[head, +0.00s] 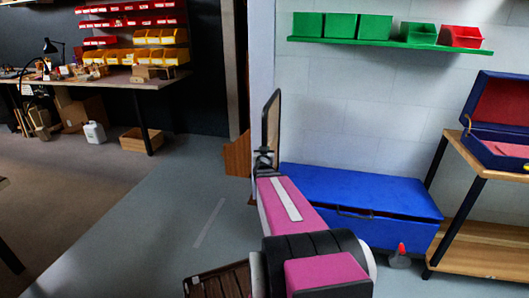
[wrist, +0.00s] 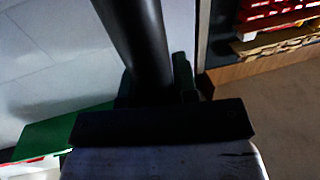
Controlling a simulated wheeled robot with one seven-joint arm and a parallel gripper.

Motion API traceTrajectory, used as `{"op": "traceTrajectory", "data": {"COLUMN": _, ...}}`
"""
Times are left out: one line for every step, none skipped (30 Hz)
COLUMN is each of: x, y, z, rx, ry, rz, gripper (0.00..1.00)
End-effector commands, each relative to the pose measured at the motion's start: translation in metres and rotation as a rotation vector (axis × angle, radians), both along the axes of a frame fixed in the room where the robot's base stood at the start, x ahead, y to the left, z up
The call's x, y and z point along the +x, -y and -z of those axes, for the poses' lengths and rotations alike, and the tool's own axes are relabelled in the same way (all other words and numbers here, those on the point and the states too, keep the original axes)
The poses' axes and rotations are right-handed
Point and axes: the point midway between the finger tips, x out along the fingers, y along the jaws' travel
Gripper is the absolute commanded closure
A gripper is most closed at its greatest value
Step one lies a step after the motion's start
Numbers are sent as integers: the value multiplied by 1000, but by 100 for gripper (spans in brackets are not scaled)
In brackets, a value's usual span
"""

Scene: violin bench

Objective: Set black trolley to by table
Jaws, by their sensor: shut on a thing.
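My gripper (head: 264,158) is in the head view at the end of my pink arm. It is shut on a thin, upright panel (head: 271,118) with rounded corners and a dark edge, seen almost edge-on. In the wrist view, a black bar (wrist: 160,123) crosses a dark greyish face (wrist: 165,162) at the bottom, with a black post (wrist: 135,45) above it. I cannot tell whether these belong to the held panel. I cannot identify a black trolley for certain. A table (head: 120,80) with a wooden top and dark legs stands at the back left.
A blue chest (head: 345,190) sits by the white wall, with a wooden shelf unit (head: 470,257) to its right. A dark slatted thing (head: 208,284) shows at the bottom edge. A cardboard box (head: 141,140) and white jug (head: 94,132) are under the table. Floor (head: 150,210) is open left.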

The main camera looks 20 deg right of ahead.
Motion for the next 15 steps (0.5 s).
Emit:
{"op": "traceTrajectory", "data": {"x": -3, "y": 4, "z": 0, "rx": 2, "ry": 1, "rz": 8, "gripper": 100}}
{"op": "traceTrajectory", "data": {"x": -4, "y": 4, "z": 0, "rx": 2, "ry": 1, "rz": 8, "gripper": 100}}
{"op": "traceTrajectory", "data": {"x": -4, "y": 4, "z": 0, "rx": 2, "ry": 1, "rz": 8, "gripper": 100}}
{"op": "traceTrajectory", "data": {"x": -4, "y": 4, "z": 0, "rx": 2, "ry": 1, "rz": 9, "gripper": 100}}
{"op": "traceTrajectory", "data": {"x": -4, "y": 4, "z": 0, "rx": 2, "ry": 1, "rz": 9, "gripper": 63}}
{"op": "traceTrajectory", "data": {"x": -4, "y": 4, "z": 0, "rx": 2, "ry": 1, "rz": 8, "gripper": 50}}
{"op": "traceTrajectory", "data": {"x": -4, "y": 4, "z": 0, "rx": 1, "ry": 0, "rz": 8, "gripper": 47}}
{"op": "traceTrajectory", "data": {"x": -4, "y": 3, "z": 0, "rx": 1, "ry": 0, "rz": 7, "gripper": 47}}
{"op": "traceTrajectory", "data": {"x": -3, "y": 3, "z": 0, "rx": 1, "ry": 0, "rz": 7, "gripper": 47}}
{"op": "traceTrajectory", "data": {"x": -3, "y": 3, "z": 0, "rx": 1, "ry": 0, "rz": 7, "gripper": 47}}
{"op": "traceTrajectory", "data": {"x": -3, "y": 3, "z": 0, "rx": 1, "ry": 0, "rz": 6, "gripper": 47}}
{"op": "traceTrajectory", "data": {"x": -3, "y": 3, "z": 0, "rx": 1, "ry": 0, "rz": 6, "gripper": 47}}
{"op": "traceTrajectory", "data": {"x": -3, "y": 3, "z": 0, "rx": 1, "ry": 0, "rz": 6, "gripper": 47}}
{"op": "traceTrajectory", "data": {"x": -2, "y": 3, "z": 0, "rx": 1, "ry": 0, "rz": 6, "gripper": 47}}
{"op": "traceTrajectory", "data": {"x": -3, "y": 2, "z": 0, "rx": 1, "ry": 0, "rz": 5, "gripper": 47}}
